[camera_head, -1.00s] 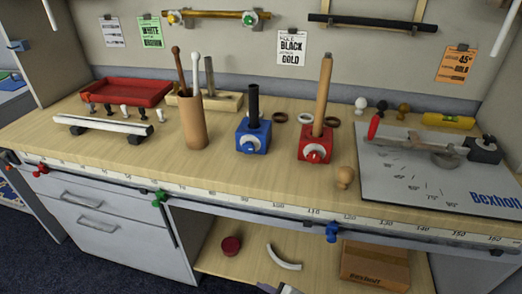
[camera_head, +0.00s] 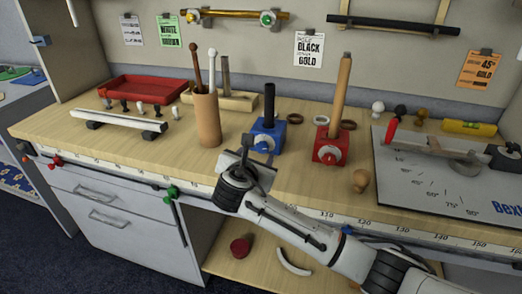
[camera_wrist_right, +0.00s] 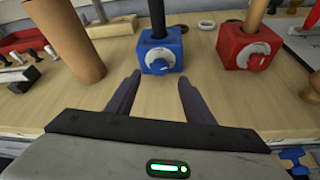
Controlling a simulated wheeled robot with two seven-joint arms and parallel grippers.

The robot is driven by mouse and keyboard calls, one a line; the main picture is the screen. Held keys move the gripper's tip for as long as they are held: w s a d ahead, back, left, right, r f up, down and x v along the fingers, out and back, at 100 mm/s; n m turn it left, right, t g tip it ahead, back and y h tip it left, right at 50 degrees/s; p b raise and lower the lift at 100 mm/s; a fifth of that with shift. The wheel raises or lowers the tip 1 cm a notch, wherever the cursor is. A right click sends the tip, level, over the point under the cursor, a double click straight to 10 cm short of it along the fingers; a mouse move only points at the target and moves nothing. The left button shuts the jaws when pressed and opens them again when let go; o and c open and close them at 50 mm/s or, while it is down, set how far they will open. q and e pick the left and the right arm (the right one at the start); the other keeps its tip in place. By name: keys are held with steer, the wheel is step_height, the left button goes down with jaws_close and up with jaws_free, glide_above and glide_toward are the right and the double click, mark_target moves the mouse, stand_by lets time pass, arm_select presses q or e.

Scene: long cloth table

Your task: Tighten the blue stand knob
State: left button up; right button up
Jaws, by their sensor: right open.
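The blue stand (camera_head: 268,138) is a blue block holding an upright black rod, with a knob (camera_head: 264,143) on a light dial on its front face. In the right wrist view the blue stand (camera_wrist_right: 162,52) is ahead, with its blue knob (camera_wrist_right: 158,65) facing the camera. My right gripper (camera_head: 255,150) is in front of the blue stand in the head view, hiding part of its front. In the wrist view the right gripper (camera_wrist_right: 155,90) is open and empty, with its fingers apart and short of the knob. My left gripper is not in view.
A red stand (camera_head: 330,148) with a wooden rod is to the right. A brown cup (camera_head: 206,120) with sticks is to the left. A wooden knob (camera_head: 361,180) lies near the front edge. A grey board (camera_head: 440,178) covers the right side of the table.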

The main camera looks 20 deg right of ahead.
mark_target(262, 148)
steer(key=x, duration=0.7)
steer(key=shift+w+b, duration=0.15)
steer(key=shift+b, duration=0.2)
steer(key=shift+c, duration=0.2)
steer(key=c, duration=1)
